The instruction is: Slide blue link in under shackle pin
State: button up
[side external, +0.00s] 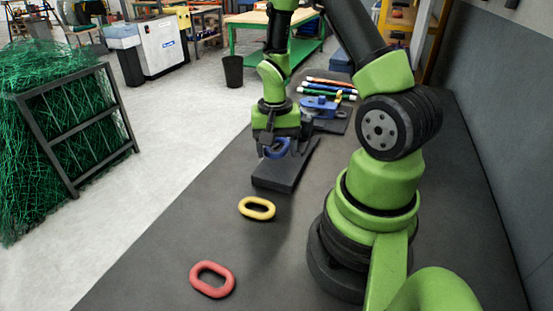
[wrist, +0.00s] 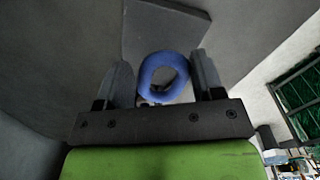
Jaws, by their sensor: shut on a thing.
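The blue link (wrist: 164,98) is an oval ring. In the wrist view it sits between the two fingers of my gripper (wrist: 165,84), which is shut on it. In the side view my gripper (side external: 284,142) holds the blue link (side external: 277,149) over a dark block (side external: 286,167). Fingers and block leave me unable to tell whether the link touches the block. A blue fixture, which looks like the shackle (side external: 320,107), stands on a dark plate behind and to the right of my gripper. Its pin is too small to make out.
A yellow link (side external: 257,208) and a red link (side external: 212,279) lie on the dark bench in front. Several coloured rods (side external: 329,86) lie behind the blue fixture. The bench between the links is clear. A green net pile (side external: 65,125) stands at the left.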

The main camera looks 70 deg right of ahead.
aim_at(277, 172)
jog(key=shift+f, duration=2.1)
jog(key=shift+f, duration=0.15)
jog(key=o, duration=1.2)
jog(key=shift+c, duration=0.2)
